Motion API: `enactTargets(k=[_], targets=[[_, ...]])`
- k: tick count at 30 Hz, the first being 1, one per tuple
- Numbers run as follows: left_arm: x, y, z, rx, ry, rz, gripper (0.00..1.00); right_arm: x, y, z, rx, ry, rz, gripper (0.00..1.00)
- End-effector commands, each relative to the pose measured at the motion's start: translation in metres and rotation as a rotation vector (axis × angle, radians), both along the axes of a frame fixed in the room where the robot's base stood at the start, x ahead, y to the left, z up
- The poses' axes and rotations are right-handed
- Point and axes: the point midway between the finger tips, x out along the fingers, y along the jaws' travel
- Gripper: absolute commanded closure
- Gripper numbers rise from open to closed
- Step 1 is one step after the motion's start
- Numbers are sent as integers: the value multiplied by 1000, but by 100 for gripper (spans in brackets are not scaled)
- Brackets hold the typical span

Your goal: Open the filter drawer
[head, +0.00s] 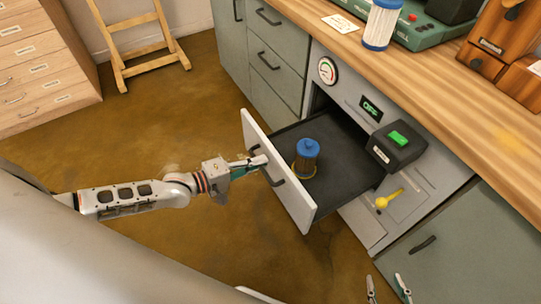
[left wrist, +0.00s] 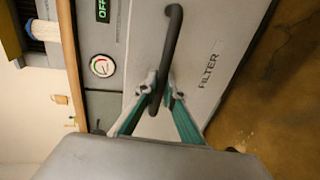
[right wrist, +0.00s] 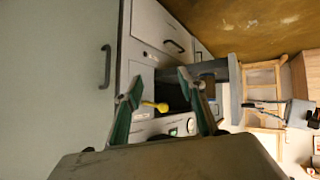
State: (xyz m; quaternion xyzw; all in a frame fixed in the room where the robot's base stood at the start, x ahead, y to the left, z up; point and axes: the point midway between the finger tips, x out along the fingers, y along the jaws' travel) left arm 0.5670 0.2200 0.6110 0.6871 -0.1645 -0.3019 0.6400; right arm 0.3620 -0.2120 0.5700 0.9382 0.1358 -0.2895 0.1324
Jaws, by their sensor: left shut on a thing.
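The filter drawer (head: 290,200) stands pulled well out of the cabinet, with a pale front panel and a dark tray. A filter with a blue top (head: 306,150) stands upright in the tray. My left gripper (head: 258,163) is shut on the drawer's dark bar handle (head: 272,183). In the left wrist view the handle (left wrist: 174,30) passes between the fingertips (left wrist: 162,92), beside the FILTER label (left wrist: 209,65) on the drawer front. My right gripper (head: 387,289) is open and empty at the bottom of the head view; its spread fingers also show in the right wrist view (right wrist: 158,87).
A black box with a green button (head: 397,138), an OFF display (head: 370,107), a gauge (head: 327,70) and a yellow lever (head: 390,199) surround the drawer opening. A white filter with a blue top (head: 380,25) stands on the wooden counter (head: 440,75). The brown floor (head: 130,240) left of the drawer is clear.

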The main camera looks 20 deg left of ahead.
Motion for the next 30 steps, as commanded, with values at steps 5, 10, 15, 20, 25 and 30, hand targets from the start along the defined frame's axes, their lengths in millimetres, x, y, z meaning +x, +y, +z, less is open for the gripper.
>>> enactTargets(k=[5,10,15,20,25,30], targets=[[-9,8,1,0,-3,1,100,1,-1,1,-2,-1,-2,60],[-11,10,1,-1,-2,1,100,-2,-2,-3,-4,8,-2,60],[-11,10,1,-1,-2,1,100,-4,-1,-5,-3,12,-3,60],[-11,10,1,-1,-2,1,76,-6,-1,-5,0,14,-4,60],[-11,10,0,-1,-1,0,75,-6,0,-4,2,14,-5,60],[-12,10,0,-1,-1,0,75,-2,1,0,2,3,-1,60]])
